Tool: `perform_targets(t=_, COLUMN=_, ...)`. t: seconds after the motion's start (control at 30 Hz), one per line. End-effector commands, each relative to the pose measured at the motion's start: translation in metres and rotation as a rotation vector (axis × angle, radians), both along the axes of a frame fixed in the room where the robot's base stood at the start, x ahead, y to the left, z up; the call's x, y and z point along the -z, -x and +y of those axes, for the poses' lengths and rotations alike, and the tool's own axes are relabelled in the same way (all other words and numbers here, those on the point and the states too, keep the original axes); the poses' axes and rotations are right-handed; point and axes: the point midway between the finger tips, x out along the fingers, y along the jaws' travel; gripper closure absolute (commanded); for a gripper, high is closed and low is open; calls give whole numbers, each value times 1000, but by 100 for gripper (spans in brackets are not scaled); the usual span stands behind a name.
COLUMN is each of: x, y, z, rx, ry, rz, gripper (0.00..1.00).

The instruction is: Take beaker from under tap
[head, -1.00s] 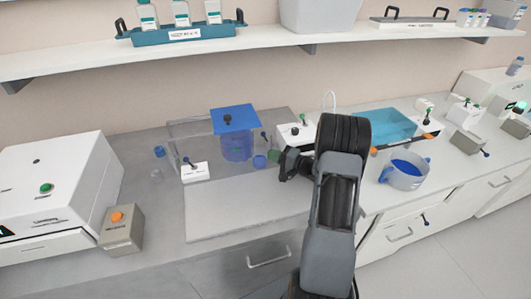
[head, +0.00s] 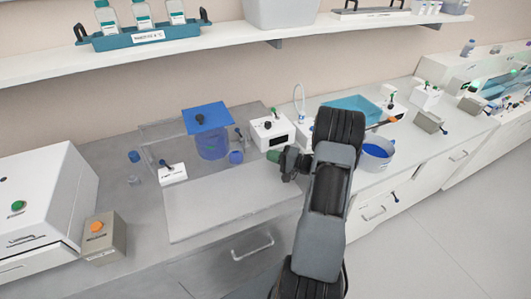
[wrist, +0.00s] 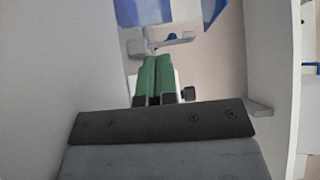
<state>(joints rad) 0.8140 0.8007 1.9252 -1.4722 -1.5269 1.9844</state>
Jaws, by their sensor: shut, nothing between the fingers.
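My gripper (head: 276,158) is shut and empty, and its green fingers point left over the bench beside the white box with the black window. In the wrist view its green fingers (wrist: 152,80) lie together. A thin white curved spout (head: 299,97), which looks like the tap, rises behind my arm. What stands below it is partly hidden by my arm, and I cannot make out a beaker there. A blue cylindrical vessel (head: 212,147) stands under a blue square plate, left of my gripper.
A white box (head: 271,131) stands just behind my gripper. A teal tray (head: 352,104) lies behind my arm. A grey mat (head: 215,207) on the bench is mostly clear. Small cups stand left of the blue vessel. A shelf (head: 200,62) runs above the bench.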

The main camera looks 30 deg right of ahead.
Motion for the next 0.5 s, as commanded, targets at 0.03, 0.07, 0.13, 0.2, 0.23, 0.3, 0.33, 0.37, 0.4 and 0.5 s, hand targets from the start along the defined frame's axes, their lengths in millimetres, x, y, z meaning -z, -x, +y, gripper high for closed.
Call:
perform_targets(t=0.03, x=-1, y=2, z=-2, rx=-2, ry=0, rz=0, gripper=100)
perform_targets(t=0.07, x=0, y=3, z=-2, rx=-3, ry=0, rz=0, gripper=100)
perform_targets(t=0.13, x=0, y=4, z=-3, rx=-5, ry=-1, rz=-1, gripper=100)
perform_targets(t=0.2, x=0, y=5, z=-3, rx=-8, ry=-1, rz=-1, gripper=100)
perform_targets(t=0.23, x=0, y=5, z=-3, rx=-8, ry=-1, rz=-1, gripper=100)
perform_targets(t=0.3, x=0, y=5, z=-3, rx=-9, ry=-1, rz=-1, gripper=100)
perform_targets(t=0.33, x=0, y=5, z=-3, rx=-9, ry=-1, rz=-1, gripper=100)
perform_targets(t=0.37, x=0, y=5, z=-3, rx=-10, ry=-1, rz=-1, gripper=100)
perform_targets(t=0.4, x=0, y=5, z=-3, rx=-10, ry=-1, rz=-1, gripper=100)
perform_targets(t=0.5, x=0, y=5, z=-3, rx=-9, ry=0, rz=0, gripper=96)
